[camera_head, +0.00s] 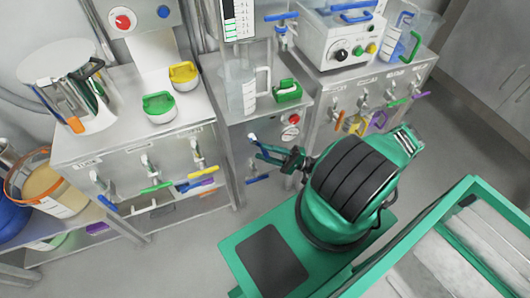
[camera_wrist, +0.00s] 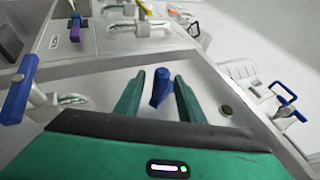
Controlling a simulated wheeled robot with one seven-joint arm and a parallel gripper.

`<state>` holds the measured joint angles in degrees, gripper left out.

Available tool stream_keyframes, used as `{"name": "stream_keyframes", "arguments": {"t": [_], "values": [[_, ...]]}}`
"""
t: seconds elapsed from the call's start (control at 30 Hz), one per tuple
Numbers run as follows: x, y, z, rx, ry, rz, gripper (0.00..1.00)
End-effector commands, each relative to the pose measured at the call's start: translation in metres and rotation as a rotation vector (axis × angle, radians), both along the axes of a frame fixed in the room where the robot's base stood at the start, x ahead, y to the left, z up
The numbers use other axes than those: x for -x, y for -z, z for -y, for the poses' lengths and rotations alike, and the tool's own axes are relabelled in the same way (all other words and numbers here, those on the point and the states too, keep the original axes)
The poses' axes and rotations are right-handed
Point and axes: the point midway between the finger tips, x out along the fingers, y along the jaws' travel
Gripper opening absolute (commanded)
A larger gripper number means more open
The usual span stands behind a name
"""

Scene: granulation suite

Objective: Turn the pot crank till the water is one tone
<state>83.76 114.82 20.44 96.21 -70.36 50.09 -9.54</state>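A blue-handled lever (camera_head: 252,139) sits on the front of the middle steel cabinet, below a clear jug (camera_head: 241,88). My gripper (camera_head: 263,154) is close to this front, with its green fingers reaching toward it. In the wrist view the fingers (camera_wrist: 159,78) are apart, and a blue handle (camera_wrist: 161,88) shows between them. I cannot tell whether they touch it. A clear vessel with bluish liquid (camera_head: 396,46) and a green handle stands at the upper right. I cannot tell which vessel is the pot, and no mixing of tones is readable.
A green-lidded block (camera_head: 287,91) and a red knob (camera_head: 293,119) are right of the jug. Yellow (camera_head: 184,75) and green-lidded (camera_head: 159,107) tubs stand on the left cabinet. Several coloured levers line the cabinet fronts. A green-framed cart (camera_head: 447,203) stands at lower right.

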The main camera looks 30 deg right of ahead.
Motion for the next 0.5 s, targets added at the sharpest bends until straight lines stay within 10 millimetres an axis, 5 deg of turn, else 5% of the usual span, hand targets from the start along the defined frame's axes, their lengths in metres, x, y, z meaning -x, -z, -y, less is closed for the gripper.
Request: {"name": "stream_keyframes", "arguments": {"t": [0.5], "values": [[0.033, 0.028, 0.048, 0.004, 0.005, -0.005, 0.36]]}}
